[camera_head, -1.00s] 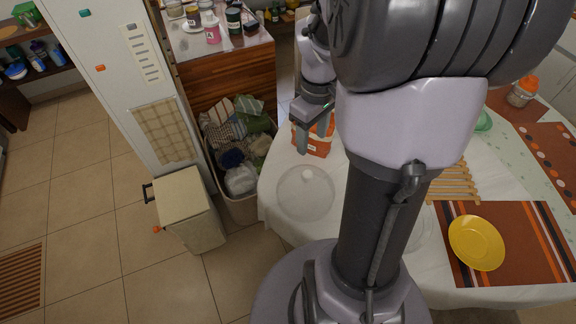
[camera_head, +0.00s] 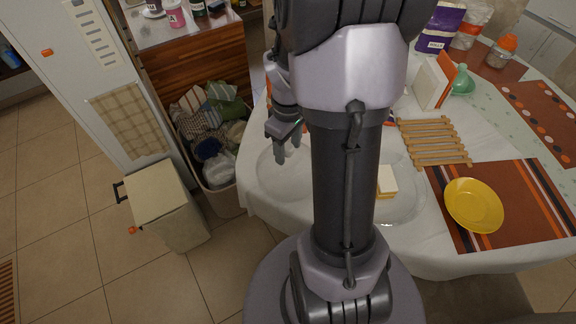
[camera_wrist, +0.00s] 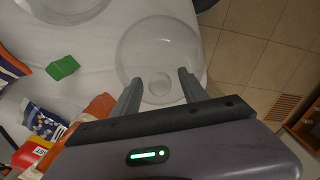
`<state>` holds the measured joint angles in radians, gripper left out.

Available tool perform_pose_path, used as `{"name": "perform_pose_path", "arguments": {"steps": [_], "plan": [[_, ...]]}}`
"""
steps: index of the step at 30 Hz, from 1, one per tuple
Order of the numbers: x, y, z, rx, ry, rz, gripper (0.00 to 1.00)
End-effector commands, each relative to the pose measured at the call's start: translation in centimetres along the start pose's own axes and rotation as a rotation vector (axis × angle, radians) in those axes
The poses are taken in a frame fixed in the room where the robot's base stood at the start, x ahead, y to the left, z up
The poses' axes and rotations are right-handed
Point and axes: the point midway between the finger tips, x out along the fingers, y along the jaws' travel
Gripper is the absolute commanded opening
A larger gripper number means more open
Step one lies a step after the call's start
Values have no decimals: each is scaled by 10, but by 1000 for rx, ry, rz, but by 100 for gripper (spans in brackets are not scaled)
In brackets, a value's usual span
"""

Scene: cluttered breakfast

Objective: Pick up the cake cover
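The cake cover is a clear dome with a round knob, standing on the white tablecloth. In the wrist view the cake cover (camera_wrist: 150,42) lies straight ahead of my gripper (camera_wrist: 160,88). The two fingers are spread, one on each side of the knob in the picture; I cannot tell whether they touch it. In the head view the cake cover (camera_head: 268,180) is faint at the table's left edge, partly hidden by my arm. There my gripper (camera_head: 283,140) points down over it.
A clear plate (camera_head: 405,205) with a pale yellow block (camera_head: 387,180) sits right of my arm. A wooden rack (camera_head: 432,142) and a yellow plate (camera_head: 474,206) are farther right. A green block (camera_wrist: 62,68) and packets (camera_wrist: 42,122) lie left of my gripper. A laundry basket (camera_head: 215,172) stands beside the table.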

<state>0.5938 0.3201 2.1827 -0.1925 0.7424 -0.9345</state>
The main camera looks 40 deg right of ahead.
Motion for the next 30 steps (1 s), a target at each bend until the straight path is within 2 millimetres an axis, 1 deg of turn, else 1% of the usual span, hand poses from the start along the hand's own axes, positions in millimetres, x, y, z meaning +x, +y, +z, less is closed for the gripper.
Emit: {"name": "perform_pose_path", "arguments": {"steps": [1, 7, 30], "plan": [[0, 0, 0, 0, 0, 0, 39], [-1, 0, 0, 0, 0, 0, 0], [-1, 0, 0, 0, 1, 0, 0]]}}
